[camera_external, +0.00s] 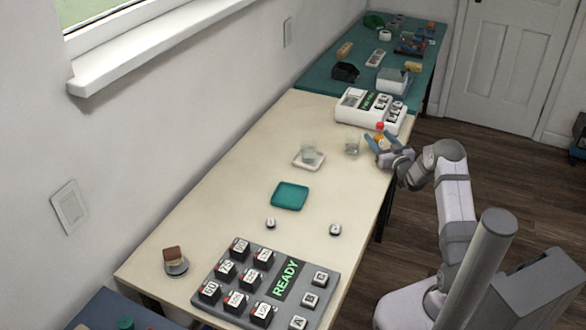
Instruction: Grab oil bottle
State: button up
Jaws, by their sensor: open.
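A small bottle with a red cap and an orange-yellow body (380,128) stands near the right edge of the cream table, in front of the white device; it looks like the oil bottle. My gripper (376,137) is low over the table right at the bottle, its blue fingers open. The bottle shows between or just behind the fingers; I cannot tell if they touch it. The fingers hide part of the bottle's lower body.
A clear glass (352,144) stands just left of my gripper. Another glass (309,154) sits on a white dish (298,161). The white device (350,104) stands close behind. A teal tray (290,196) and a large key panel (232,293) lie nearer the camera.

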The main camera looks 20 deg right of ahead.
jog(key=shift+w, duration=0.35)
jog(key=c, duration=1.2)
